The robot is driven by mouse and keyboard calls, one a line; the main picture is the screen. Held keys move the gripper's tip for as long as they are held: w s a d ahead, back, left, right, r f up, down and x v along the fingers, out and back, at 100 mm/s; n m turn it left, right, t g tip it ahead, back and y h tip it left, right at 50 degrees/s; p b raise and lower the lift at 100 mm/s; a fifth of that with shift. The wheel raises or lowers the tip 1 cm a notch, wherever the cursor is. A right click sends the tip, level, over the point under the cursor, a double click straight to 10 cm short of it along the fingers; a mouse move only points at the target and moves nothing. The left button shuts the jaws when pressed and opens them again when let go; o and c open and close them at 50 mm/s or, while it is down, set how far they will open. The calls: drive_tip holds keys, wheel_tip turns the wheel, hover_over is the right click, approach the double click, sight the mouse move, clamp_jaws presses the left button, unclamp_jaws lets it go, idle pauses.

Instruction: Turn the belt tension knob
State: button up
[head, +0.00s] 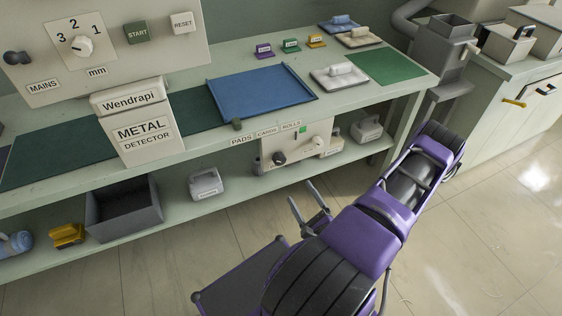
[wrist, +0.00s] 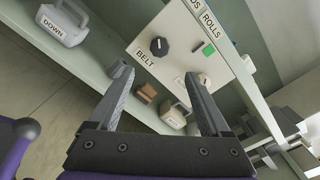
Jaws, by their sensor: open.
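A cream control panel (head: 297,148) hangs at the bench's front edge, below the "PADS CARDS ROLLS" strip. In the wrist view, the panel (wrist: 184,22) bears a black knob (wrist: 159,46) beside a "BELT" label (wrist: 145,58). A green switch (wrist: 209,49) and a smaller pale knob (wrist: 204,79) are also on it. The black knob also shows in the head view (head: 279,158). My gripper (head: 303,194) is open and empty, in front of and below the panel, apart from it. In the wrist view, my gripper's fingers (wrist: 157,77) are spread, with the black knob beyond the gap.
Under the bench, the lower shelf holds a grey bin (head: 124,209), a grey weight (head: 206,183) and a yellow block (head: 67,235). A metal detector box (head: 146,130) stands left of the panel. The floor before the bench is clear.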

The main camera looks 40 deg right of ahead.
sight(281, 162)
drive_tip(key=b+x, duration=0.1)
drive_tip(key=x, duration=1.4)
drive_tip(key=shift+w+a, duration=0.1)
drive_tip(key=shift+c, duration=0.3)
clamp_jaws()
drive_tip(key=shift+r, duration=0.1)
